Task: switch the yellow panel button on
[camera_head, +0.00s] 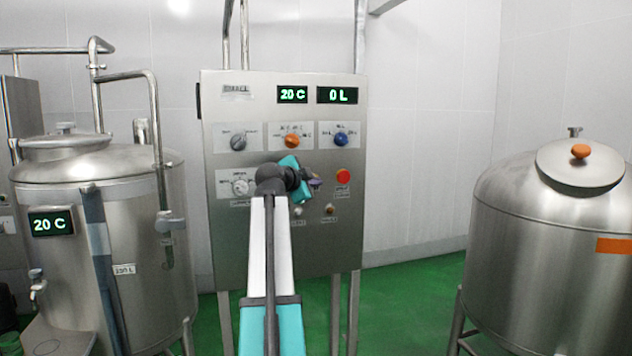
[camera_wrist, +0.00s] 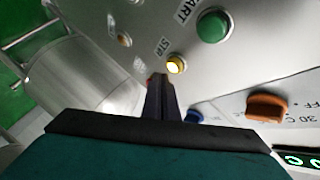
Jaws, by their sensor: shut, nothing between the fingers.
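The yellow button (camera_wrist: 176,65) is on the grey panel in the wrist view, and its centre looks bright, as if lit. In the head view my arm hides it. My gripper (camera_wrist: 160,78) is shut and empty, its fingertips close beside the yellow button. I cannot tell whether they touch it. In the head view my gripper (camera_head: 315,183) is in front of the middle of the steel control panel (camera_head: 228,260), small and partly hidden by my wrist.
A green button (camera_wrist: 214,25), an orange knob (camera_wrist: 267,107) and a blue knob (camera_wrist: 193,117) are near the yellow button. A red button (camera_head: 343,175) is right of my gripper. Steel tanks stand left (camera_head: 140,215) and right (camera_head: 540,260). Green floor shows between the panel and right tank.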

